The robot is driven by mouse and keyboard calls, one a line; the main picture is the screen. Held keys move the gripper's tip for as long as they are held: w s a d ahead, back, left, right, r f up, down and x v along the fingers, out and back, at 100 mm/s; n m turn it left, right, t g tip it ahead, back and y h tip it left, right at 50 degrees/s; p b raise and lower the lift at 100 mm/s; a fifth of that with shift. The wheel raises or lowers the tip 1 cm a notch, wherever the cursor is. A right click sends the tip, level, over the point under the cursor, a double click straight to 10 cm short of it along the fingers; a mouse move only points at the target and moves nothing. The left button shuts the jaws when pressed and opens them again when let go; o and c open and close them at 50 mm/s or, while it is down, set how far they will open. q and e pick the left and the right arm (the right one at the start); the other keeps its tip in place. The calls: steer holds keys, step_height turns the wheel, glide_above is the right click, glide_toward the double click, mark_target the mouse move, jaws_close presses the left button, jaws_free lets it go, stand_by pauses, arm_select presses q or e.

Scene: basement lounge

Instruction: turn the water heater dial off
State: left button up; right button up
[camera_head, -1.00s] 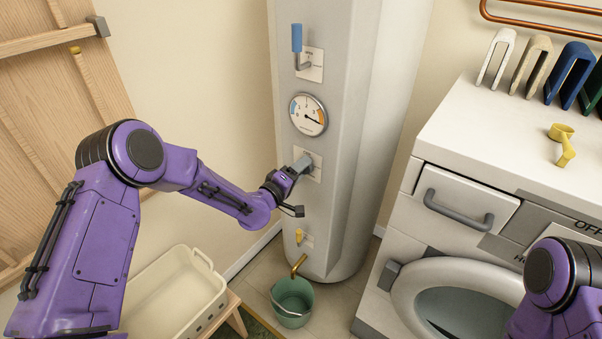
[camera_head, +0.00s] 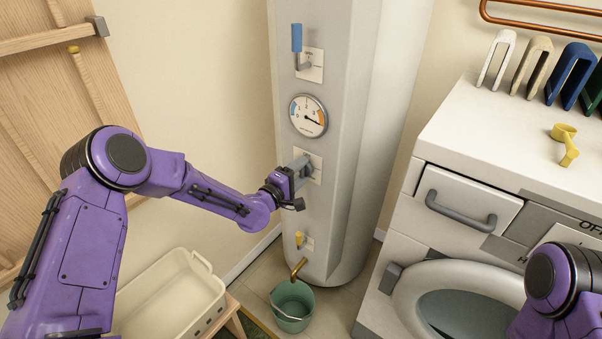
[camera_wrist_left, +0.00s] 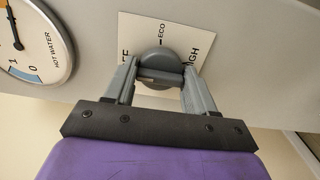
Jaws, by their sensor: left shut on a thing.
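The grey dial (camera_head: 303,168) sits on a white plate on the front of the tall white water heater (camera_head: 345,150), below the round gauge. In the left wrist view the dial (camera_wrist_left: 162,68) is round with a raised bar. Its plate (camera_wrist_left: 190,38) reads ECO and partly hidden OFF and HIGH. My left gripper (camera_wrist_left: 161,77) is shut on the dial, one finger at each side; it also shows in the head view (camera_head: 297,174). The dial's exact setting is hard to tell. My right arm shows at the lower right, its gripper out of frame.
A blue-handled lever (camera_head: 297,40) and the gauge (camera_head: 308,115) are above the dial. A yellow-handled tap (camera_head: 299,238) is below, over a green bucket (camera_head: 293,305). A cream crate (camera_head: 175,295) stands lower left; a white washer (camera_head: 460,200) is at right.

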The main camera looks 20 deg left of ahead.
arm_select(q)
steer(key=shift+s+d+f, duration=0.1)
steer(key=shift+s+f, duration=0.05)
steer(key=shift+f, duration=0.2)
steer(key=o, duration=1)
steer(key=shift+r, duration=0.2)
steer(key=b+v, duration=0.1)
steer(key=v, duration=0.9)
steer(key=shift+s+r, duration=0.1)
steer(key=shift+s, duration=0.15)
